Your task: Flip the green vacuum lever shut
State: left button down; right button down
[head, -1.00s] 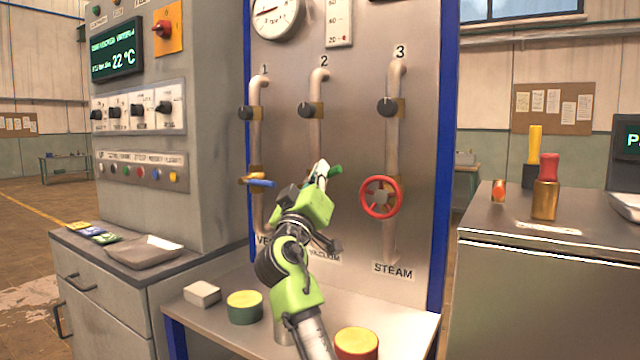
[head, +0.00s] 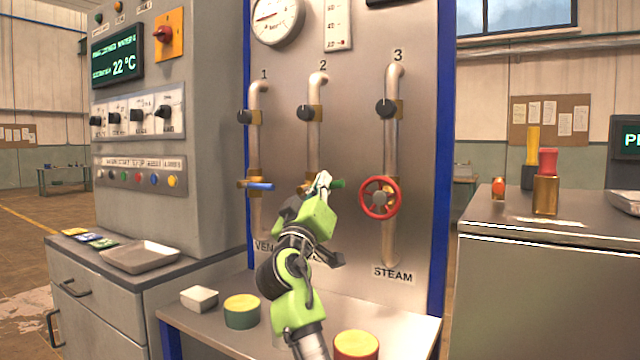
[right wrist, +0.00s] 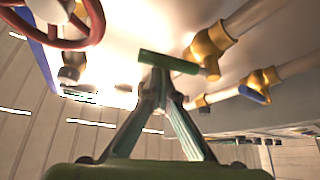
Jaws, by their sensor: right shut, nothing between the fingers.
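The green vacuum lever (head: 338,184) sticks out to the right from the brass valve on pipe 2 and lies about level. In the right wrist view the lever is a green bar (right wrist: 168,62) across the fingertips, beside a brass valve body (right wrist: 209,45). My right gripper (head: 322,181) is shut and empty, with its fingertips at the lever; it also shows in the right wrist view (right wrist: 158,80). The tips look touching or very close, I cannot tell which. The gripper and arm hide the lower part of pipe 2 and most of its label. My left gripper is out of view.
A blue lever (head: 261,186) on pipe 1 is close on the left. The red steam handwheel (head: 380,198) is close on the right. Below, a white block (head: 199,298), a green-and-yellow round part (head: 242,311) and a red-and-yellow one (head: 356,345) stand on the shelf.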

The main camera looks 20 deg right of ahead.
pick_arm(q)
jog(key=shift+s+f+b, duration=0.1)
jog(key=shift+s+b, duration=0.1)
jog(key=shift+b, duration=0.45)
pick_arm(e)
jog(key=shift+s+d+f, duration=0.1)
jog(key=shift+d+f, duration=0.1)
jog(key=shift+f, duration=0.95)
